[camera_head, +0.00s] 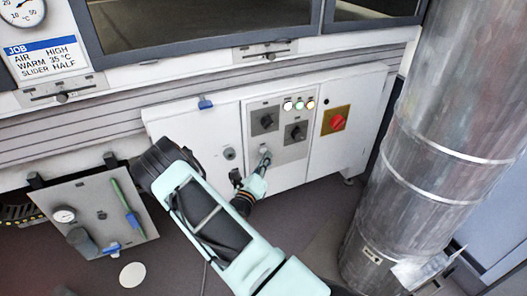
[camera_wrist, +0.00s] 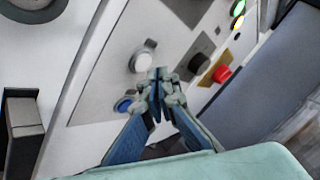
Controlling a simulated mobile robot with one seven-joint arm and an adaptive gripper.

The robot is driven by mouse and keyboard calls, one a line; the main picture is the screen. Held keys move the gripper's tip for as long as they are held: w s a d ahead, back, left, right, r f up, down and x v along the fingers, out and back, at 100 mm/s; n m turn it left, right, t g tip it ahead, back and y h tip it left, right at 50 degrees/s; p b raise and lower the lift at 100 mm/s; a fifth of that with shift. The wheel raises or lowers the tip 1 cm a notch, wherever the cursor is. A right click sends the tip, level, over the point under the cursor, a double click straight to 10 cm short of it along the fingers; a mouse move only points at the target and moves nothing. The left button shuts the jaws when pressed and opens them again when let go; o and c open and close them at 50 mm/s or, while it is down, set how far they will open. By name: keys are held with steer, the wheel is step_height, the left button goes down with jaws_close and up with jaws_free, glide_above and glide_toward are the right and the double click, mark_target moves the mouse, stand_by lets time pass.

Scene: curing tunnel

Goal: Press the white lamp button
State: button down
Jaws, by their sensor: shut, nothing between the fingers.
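A round white button (camera_wrist: 141,62) sits on the grey panel of the white cabinet in the wrist view. In the head view a small pale button (camera_head: 264,148) shows at the panel's lower left, partly covered by my fingertips. My gripper (camera_head: 266,158) is in front of it with the fingers shut together and empty. In the wrist view the gripper's fingertips (camera_wrist: 159,78) appear just right of and below the white button. I cannot tell whether they touch it. A blue round button (camera_wrist: 124,103) lies below the white one in the wrist view.
Black knobs (camera_head: 295,131) and a row of small lamps (camera_head: 299,105) are on the same panel. A red knob on a yellow plate (camera_head: 335,121) is to the right. A large metal duct (camera_head: 440,150) stands at the right. A grey board with a gauge (camera_head: 92,214) is at the left.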

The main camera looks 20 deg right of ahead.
steer(key=shift+w, duration=0.45)
steer(key=shift+w, duration=0.4)
stand_by(0.8)
steer(key=shift+s, duration=0.15)
steer(key=shift+s+p, duration=0.3)
steer(key=shift+s, duration=0.35)
steer(key=shift+s+p, duration=1.1)
steer(key=shift+s, duration=1.45)
steer(key=shift+r, duration=0.1)
